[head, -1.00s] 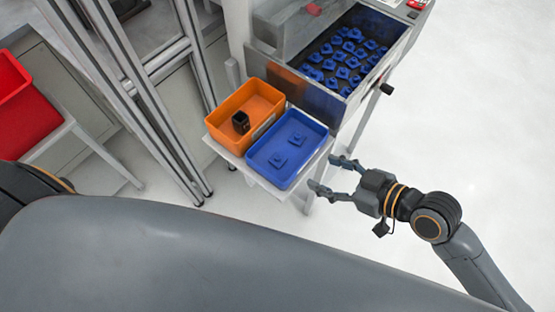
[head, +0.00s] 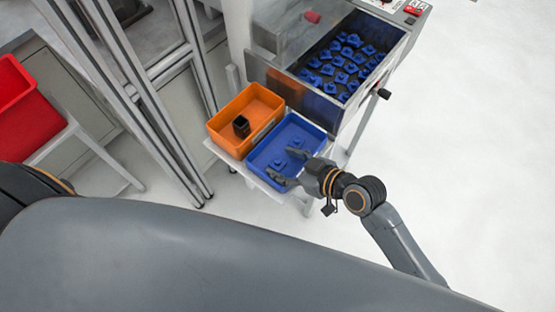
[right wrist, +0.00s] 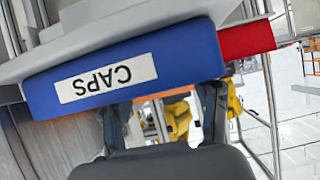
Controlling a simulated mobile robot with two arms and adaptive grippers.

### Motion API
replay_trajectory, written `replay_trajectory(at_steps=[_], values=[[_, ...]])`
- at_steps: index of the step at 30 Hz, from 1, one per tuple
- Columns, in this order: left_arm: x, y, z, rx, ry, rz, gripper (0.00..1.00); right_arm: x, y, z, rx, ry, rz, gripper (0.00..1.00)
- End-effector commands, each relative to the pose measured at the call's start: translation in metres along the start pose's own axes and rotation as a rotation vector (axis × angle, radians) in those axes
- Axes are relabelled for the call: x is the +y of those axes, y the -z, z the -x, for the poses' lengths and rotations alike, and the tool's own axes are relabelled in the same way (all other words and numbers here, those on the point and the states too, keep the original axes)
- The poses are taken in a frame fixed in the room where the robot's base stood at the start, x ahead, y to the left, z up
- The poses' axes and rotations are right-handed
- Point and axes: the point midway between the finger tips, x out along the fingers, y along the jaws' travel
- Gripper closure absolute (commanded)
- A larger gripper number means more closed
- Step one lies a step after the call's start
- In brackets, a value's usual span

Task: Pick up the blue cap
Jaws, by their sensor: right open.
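Two blue caps lie in the blue bin (head: 300,124). No cap shows there. My left gripper is out of view.
An orange bin (head: 215,134) with a black part (head: 241,126) stands left of the blue bin. Behind is a machine tray full of blue parts (head: 345,65). Metal posts stand left, with a red bin (head: 28,108) beyond. Floor at right is clear.

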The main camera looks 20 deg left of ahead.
Motion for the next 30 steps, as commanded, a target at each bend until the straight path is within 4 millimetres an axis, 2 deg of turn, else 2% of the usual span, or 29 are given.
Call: replay_trajectory(at_steps=[3, 11, 15, 17, 30], values=[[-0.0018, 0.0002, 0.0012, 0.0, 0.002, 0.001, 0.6, -0.0002, -0.0001, -0.0096, -0.001, 0.0, -0.001, 0.4], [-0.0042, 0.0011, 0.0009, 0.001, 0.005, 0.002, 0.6, -0.0002, -0.0005, -0.0112, -0.001, 0.0, 0.0, 0.42], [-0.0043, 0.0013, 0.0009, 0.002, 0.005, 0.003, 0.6, -0.0002, -0.0005, -0.0111, -0.001, 0.0, 0.0, 0.7], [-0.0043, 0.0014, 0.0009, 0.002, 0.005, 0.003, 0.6, -0.0001, -0.0005, -0.011, -0.001, 0.0, 0.0, 0.79], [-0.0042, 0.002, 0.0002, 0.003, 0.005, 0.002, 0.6, 0.0001, 0.0032, -0.009, 0.0, 0.0, 0.002, 0.8]])
